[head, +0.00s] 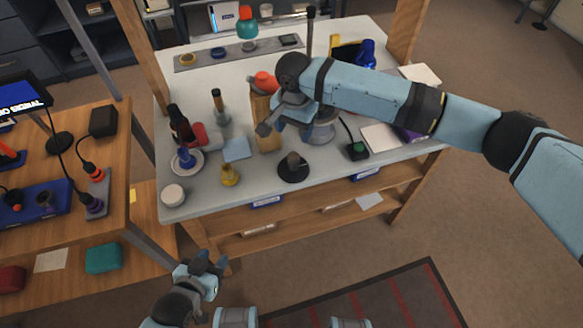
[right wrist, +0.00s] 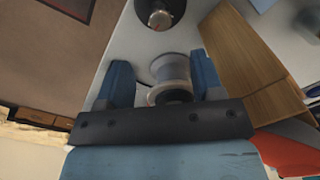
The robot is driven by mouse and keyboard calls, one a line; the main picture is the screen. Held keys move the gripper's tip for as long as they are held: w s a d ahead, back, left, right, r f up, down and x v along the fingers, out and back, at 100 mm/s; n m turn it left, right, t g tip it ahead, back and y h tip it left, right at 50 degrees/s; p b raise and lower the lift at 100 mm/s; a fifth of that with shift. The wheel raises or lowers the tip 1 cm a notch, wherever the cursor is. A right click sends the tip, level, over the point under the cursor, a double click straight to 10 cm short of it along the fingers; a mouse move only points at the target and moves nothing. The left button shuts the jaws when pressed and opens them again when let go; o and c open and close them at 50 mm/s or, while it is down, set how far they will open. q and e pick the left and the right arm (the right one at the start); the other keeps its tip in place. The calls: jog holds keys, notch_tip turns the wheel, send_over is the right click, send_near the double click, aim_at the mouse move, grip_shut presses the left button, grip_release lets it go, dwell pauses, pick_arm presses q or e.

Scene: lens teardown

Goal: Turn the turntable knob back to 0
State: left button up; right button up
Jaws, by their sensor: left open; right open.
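A black round base with a dark knob (head: 293,167) stands near the front middle of the white table. In the right wrist view a dark knob with a silver cap (right wrist: 160,14) shows at the top edge, ahead of the fingers; its scale cannot be read. A pale grey flanged cylinder (right wrist: 170,72) shows between the right fingers; I cannot tell whether they touch it. A silver round body (head: 320,131) stands right of the right gripper in the head view. My right gripper (head: 284,122) is open above the table. My left gripper (head: 208,263) is open and empty, in front of the table.
A wooden block (head: 268,132) stands close by the right gripper. A yellow-based piece (head: 229,175), a blue piece on a white dish (head: 186,160), dark bottles (head: 180,125) and a green-buttoned box (head: 356,150) surround it. A side desk (head: 118,165) stands at left.

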aim_at(294, 156)
notch_tip(294, 156, down, 14)
jog(key=shift+w+r, duration=0.1)
dwell(0.4)
